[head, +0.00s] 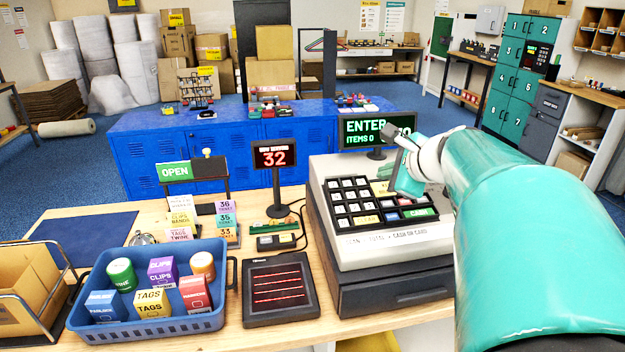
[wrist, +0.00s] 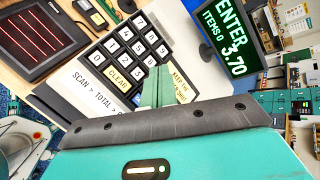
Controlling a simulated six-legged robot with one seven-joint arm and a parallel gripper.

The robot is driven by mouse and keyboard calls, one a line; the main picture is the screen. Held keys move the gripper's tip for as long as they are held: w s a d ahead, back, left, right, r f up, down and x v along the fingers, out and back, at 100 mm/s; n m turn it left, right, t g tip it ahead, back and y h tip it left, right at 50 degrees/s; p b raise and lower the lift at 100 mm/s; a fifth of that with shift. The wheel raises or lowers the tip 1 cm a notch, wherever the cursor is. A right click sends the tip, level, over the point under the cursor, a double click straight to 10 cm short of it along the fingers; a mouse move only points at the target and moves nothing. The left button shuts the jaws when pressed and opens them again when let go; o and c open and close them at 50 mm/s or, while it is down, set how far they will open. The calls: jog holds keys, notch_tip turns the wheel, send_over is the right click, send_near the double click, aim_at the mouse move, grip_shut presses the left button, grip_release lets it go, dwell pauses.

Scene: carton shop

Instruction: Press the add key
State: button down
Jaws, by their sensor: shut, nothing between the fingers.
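The cash register (head: 395,250) stands on the counter, its keypad (head: 350,202) full of dark-framed white keys. A yellow CLEAR key (wrist: 118,80) shows in the wrist view, with a blue key (wrist: 137,99) beside it. Coloured keys, including a green one (head: 419,212), sit at the keypad's front right. I cannot read which is the add key. The register display (wrist: 228,38) reads ENTER, ITEMS 0, 3.70. My gripper (wrist: 156,72) is shut and empty, over the keypad's right side; its fingers hide some keys. I cannot tell whether it touches any.
A blue basket (head: 150,325) of goods and a scanner pad (head: 279,290) lie left of the register. Blue lockers (head: 215,150) stand behind.

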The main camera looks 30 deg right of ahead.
aim_at(392, 207)
jog(key=d, duration=0.1)
jog(key=d+m, duration=0.2)
jog(key=d, duration=0.1)
jog(key=shift+s+r+t+h, duration=0.1)
jog(key=shift+r+t+h, duration=0.2)
jog(key=shift+r+h, duration=0.1)
jog(key=shift+f, duration=0.15)
jog(key=shift+w+d+f, duration=0.1)
jog(key=shift+w+f, duration=0.2)
jog(key=shift+f, duration=1.1)
jog(key=shift+w+d+f, duration=0.1)
jog(key=shift+w+f, duration=0.2)
jog(key=shift+f, duration=1.1)
jog(key=shift+w+d+f, duration=0.1)
jog(key=shift+w+f, duration=0.2)
jog(key=shift+f, duration=1.1)
jog(key=shift+f, duration=0.1)
jog(key=shift+w+f, duration=0.1)
jog(key=shift+f, duration=0.2)
jog(key=shift+f, duration=0.4)
jog(key=shift+r, duration=0.85)
